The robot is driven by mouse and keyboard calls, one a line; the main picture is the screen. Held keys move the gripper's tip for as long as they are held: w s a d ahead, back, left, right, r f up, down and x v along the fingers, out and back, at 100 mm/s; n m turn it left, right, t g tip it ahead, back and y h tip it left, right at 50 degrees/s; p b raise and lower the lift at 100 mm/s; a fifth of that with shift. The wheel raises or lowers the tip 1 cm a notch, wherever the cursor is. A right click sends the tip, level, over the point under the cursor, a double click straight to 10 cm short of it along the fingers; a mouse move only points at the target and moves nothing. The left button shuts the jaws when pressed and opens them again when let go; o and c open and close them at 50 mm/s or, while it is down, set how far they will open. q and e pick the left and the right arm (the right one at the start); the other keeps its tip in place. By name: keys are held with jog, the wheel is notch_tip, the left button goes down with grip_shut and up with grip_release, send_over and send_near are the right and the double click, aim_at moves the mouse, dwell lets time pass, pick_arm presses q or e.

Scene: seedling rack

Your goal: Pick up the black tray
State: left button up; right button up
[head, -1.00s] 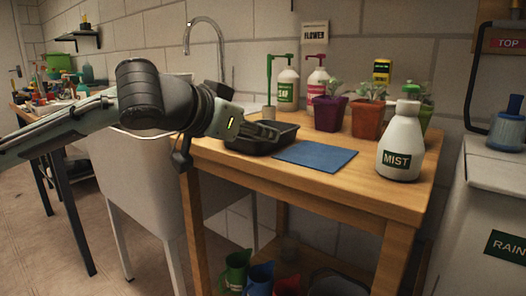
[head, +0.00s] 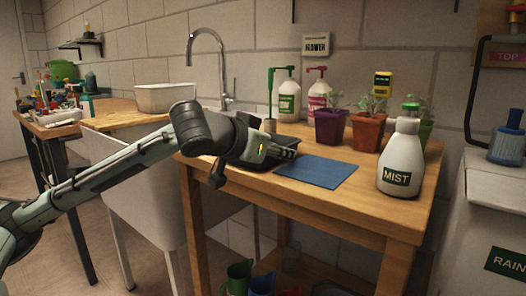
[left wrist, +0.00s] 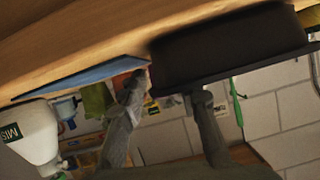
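The black tray (head: 258,168) sits on the wooden table beside the blue mat (head: 316,171), partly hidden by my left gripper. In the left wrist view, which is turned upside down, the tray (left wrist: 225,45) is close by at the upper right. My left gripper (head: 288,153) is at the tray's right end, near its rim. In the left wrist view its two fingers (left wrist: 168,85) stand apart, one overlapping behind the tray's rim and one just past its end. I cannot tell whether they touch the tray. My right gripper is in neither view.
The white mist bottle (head: 400,158) stands at the table's right front. Potted seedlings (head: 368,130) and pump bottles (head: 289,100) line the back. A sink with a tap (head: 222,70) lies left of the table. Coloured jugs (head: 238,276) are below.

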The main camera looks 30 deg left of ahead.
pick_arm(q)
jog(key=shift+w+f, duration=0.1)
jog(key=shift+w, duration=0.15)
grip_shut()
jog(key=shift+r, duration=0.25)
dwell(0.3)
